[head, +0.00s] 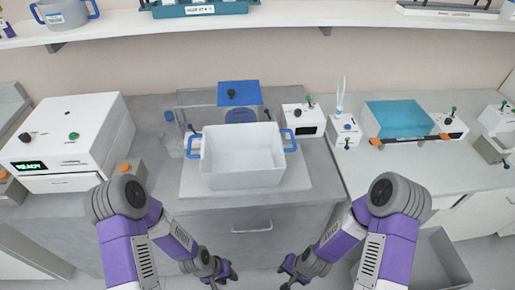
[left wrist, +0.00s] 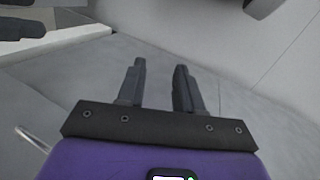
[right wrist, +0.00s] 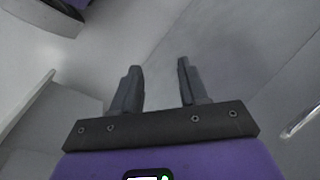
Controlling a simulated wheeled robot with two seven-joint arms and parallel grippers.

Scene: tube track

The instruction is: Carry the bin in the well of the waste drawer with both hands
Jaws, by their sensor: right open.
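A white rectangular bin (head: 242,160) with a blue handle at each end stands upright on a pale mat (head: 300,178) on the counter; its visible inside looks empty. A grey open drawer (head: 445,262) is at the lower right, partly hidden behind my right arm; I see no bin in the part that shows. My left gripper (head: 224,278) and my right gripper (head: 287,277) hang low in front of the counter, below and apart from the white bin. Both are open and empty, with fingers apart in the left wrist view (left wrist: 160,85) and the right wrist view (right wrist: 158,85).
A white machine (head: 70,140) stands at the left. A blue-lidded stand (head: 240,95) is behind the white bin. A teal-topped tray (head: 398,118) and small devices stand on the right counter. A closed drawer with a handle (head: 252,228) is below the mat. A shelf (head: 280,18) runs above.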

